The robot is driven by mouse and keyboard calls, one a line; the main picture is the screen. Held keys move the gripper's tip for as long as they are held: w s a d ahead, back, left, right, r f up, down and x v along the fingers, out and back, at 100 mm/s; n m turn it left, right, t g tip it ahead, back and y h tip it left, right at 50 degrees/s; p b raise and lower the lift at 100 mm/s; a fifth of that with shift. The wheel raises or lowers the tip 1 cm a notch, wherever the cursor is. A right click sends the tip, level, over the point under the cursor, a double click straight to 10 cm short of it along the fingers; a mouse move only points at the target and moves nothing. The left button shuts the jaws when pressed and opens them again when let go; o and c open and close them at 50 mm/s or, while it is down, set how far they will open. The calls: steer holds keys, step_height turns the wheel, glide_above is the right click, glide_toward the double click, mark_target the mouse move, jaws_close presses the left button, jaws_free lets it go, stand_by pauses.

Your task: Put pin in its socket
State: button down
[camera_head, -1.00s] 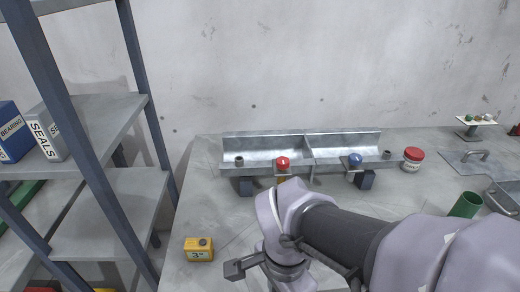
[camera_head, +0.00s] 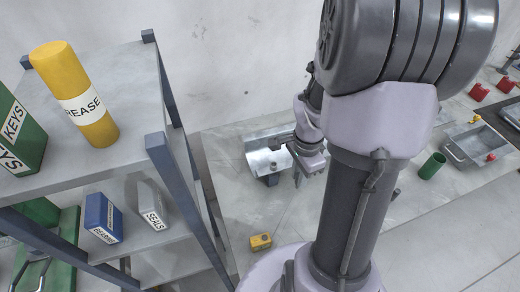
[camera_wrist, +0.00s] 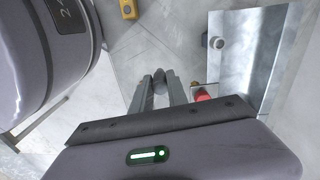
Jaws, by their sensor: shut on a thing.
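In the wrist view my gripper (camera_wrist: 160,84) is shut on a small dark grey rounded piece, which I take for the pin (camera_wrist: 159,76). It is held above the pale bench, left of the metal trough (camera_wrist: 240,85). A red cap (camera_wrist: 203,95) sits right of the fingers, partly hidden by the gripper body. In the head view the trough (camera_head: 262,150) is partly covered by my arm, and the pin cannot be made out.
A yellow box (camera_head: 260,241) stands on the bench's near left. A shelf with a yellow grease tube (camera_head: 75,92) and labelled boxes stands left. A green cup (camera_head: 432,165) and a metal tray (camera_head: 478,142) are right. Bare bench lies between yellow box and trough.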

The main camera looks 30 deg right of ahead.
steer(key=w, duration=0.8)
steer(key=w+f, duration=0.1)
steer(key=w, duration=0.3)
steer(key=shift+w+d+f, duration=0.1)
step_height(320, 180, down, 3)
steer(key=shift+f, duration=0.25)
steer(key=shift+f+b, duration=0.15)
steer(key=shift+b, duration=0.2)
steer(key=c, duration=1.3)
jaws_free()
